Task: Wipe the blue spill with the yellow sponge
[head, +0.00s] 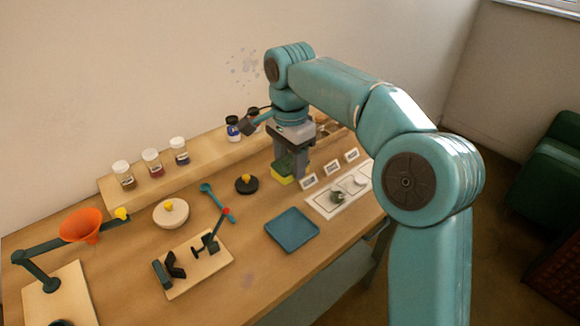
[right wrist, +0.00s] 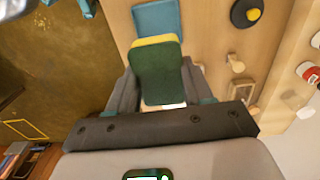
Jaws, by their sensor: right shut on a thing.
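My right gripper (head: 285,168) is over the far right part of the table, pointing down. It is shut on the yellow sponge (head: 283,181), whose yellow lower edge shows beneath the fingers. In the right wrist view the sponge (right wrist: 158,72) sits between the fingers, with a dark green face and a yellow edge. I cannot tell whether it touches the table. My left gripper is out of view.
A blue tray (head: 292,230) lies in front of the sponge. A card with small pieces (head: 322,205) and labels stand to the right. Jars line the back shelf (head: 135,195).

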